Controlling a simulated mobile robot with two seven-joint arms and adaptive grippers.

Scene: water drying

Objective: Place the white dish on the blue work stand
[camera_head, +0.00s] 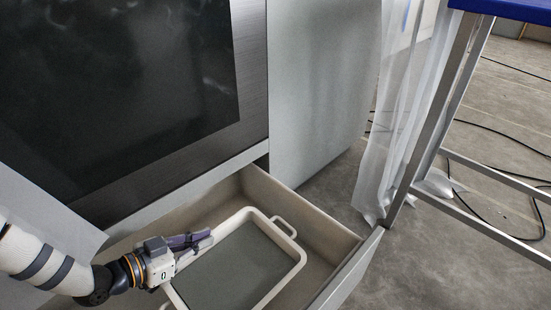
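The white dish (297,262) is a rectangular tray with a pale rim, a grey-green inside and a loop handle at its far right corner. It lies in the open drawer (329,230), and its near end is cut off by the picture's bottom edge. My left gripper (205,239) is at the dish's left rim, with its dark fingers pointing right and covering part of that rim. I cannot tell whether the fingers touch or grip it. The blue work stand (512,9) shows at the top right, with a blue top and metal legs. My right gripper is out of view.
A cabinet with a dark glass front (110,90) stands behind the drawer at the left. A translucent plastic sheet (385,150) hangs beside the stand's metal leg (437,120). Black cables (495,205) lie on the grey floor (425,265) at the right.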

